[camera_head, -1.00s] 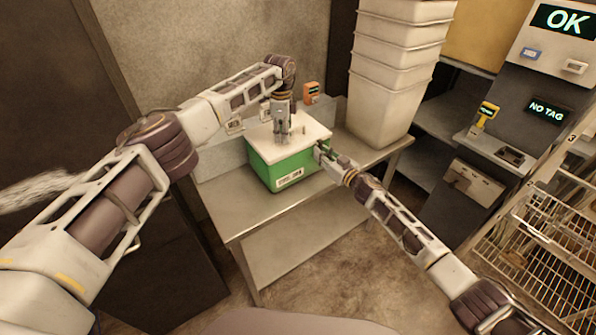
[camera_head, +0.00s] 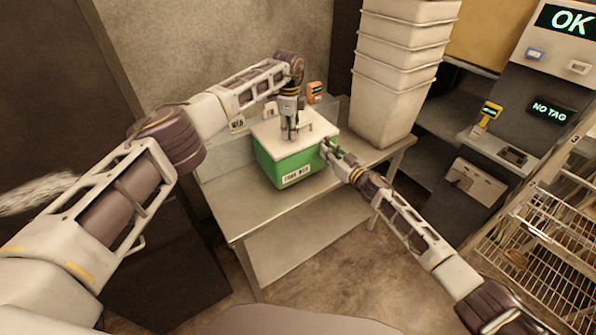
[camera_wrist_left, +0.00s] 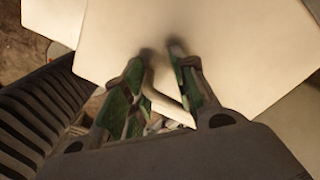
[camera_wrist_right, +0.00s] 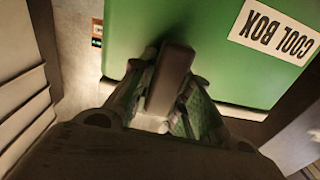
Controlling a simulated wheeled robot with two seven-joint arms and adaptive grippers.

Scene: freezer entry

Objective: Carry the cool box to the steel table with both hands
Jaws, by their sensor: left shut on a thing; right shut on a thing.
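The cool box, green with a white lid, is over the steel table (camera_head: 228,215) in the head view; its green front (camera_head: 280,172) bears a white label. I cannot tell whether its base touches the tabletop. My left gripper (camera_head: 289,136) points down at the lid and is shut on a pale lid handle, seen in the left wrist view (camera_wrist_left: 164,80). My right gripper (camera_head: 327,150) is shut on a dark handle (camera_wrist_right: 170,75) on the box's green side wall. The label in the right wrist view reads COOL BOX (camera_wrist_right: 272,32).
A stack of white tubs (camera_head: 388,85) stands at the table's right rear. A small orange device (camera_head: 314,92) is behind the box. The tabletop's front left is clear. A grey panel (camera_head: 545,75) with OK and NO TAG displays and a wire rack (camera_head: 530,245) stand at the right.

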